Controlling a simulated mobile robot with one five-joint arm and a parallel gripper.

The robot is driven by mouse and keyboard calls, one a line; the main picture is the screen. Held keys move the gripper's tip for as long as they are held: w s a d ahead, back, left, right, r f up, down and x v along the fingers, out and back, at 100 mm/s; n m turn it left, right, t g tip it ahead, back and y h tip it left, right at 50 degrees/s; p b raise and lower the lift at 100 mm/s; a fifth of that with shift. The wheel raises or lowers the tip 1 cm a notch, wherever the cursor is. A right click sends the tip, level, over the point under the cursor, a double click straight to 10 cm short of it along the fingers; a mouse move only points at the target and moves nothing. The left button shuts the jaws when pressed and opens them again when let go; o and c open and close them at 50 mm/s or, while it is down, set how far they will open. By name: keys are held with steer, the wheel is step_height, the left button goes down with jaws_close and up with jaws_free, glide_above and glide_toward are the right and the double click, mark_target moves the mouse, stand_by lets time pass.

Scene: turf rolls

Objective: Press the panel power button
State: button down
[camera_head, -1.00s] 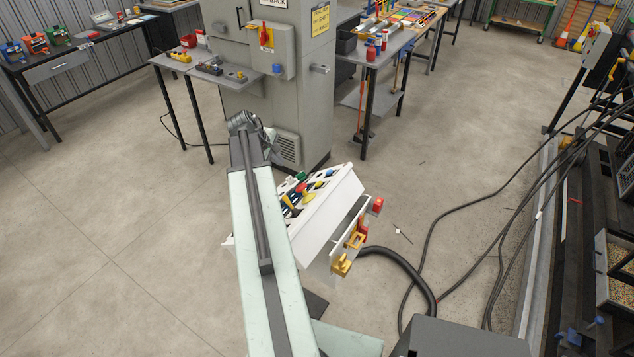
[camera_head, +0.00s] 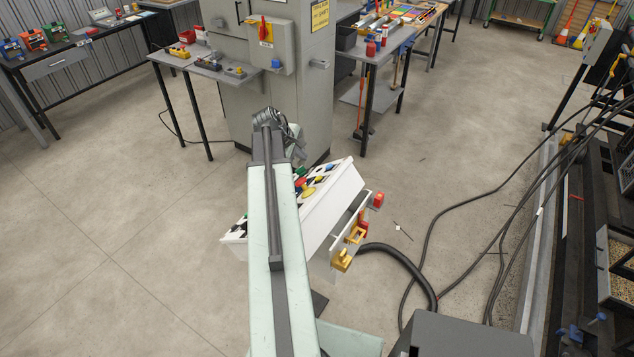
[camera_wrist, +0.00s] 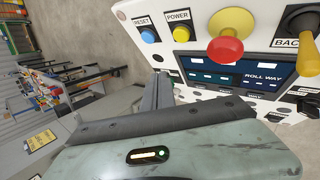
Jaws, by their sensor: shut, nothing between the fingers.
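The white control panel (camera_head: 335,200) stands in front of the grey cabinet, partly hidden behind my arm. In the wrist view the panel face (camera_wrist: 130,18) shows a round yellow button (camera_wrist: 181,34) labelled POWER. A blue button (camera_wrist: 148,35) labelled RESET is left of it, and a large red knob on a yellow base (camera_wrist: 225,48) is right of it. My gripper (camera_wrist: 160,78) is shut and empty, its dark tip just below the two buttons in the picture. The gap between tip and panel is hard to judge. In the head view my gripper is small and unclear.
A thick black hose (camera_head: 415,270) lies on the floor at right. Open floor (camera_head: 120,200) is at left.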

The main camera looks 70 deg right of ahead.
mark_target(319, 178)
steer(key=s+f+b, duration=0.1)
steer(key=f, duration=0.1)
steer(key=s+a+f+b, duration=0.1)
steer(key=s+f+b, duration=0.1)
steer(key=shift+f, duration=0.15)
steer(key=shift+s, duration=0.25)
stand_by(1.5)
steer(key=shift+f+b, duration=0.1)
steer(key=shift+b, duration=0.2)
steer(key=shift+s+f+b, duration=0.25)
steer(key=shift+s+b, duration=0.05)
steer(key=shift+s+a+f+b, duration=0.15)
steer(key=shift+s+f+b, duration=0.1)
steer(key=shift+f+b, duration=0.1)
stand_by(0.5)
steer(key=shift+r, duration=0.1)
steer(key=shift+w+r+p, duration=0.5)
steer(key=shift+r+p, duration=0.05)
steer(key=shift+p, duration=0.15)
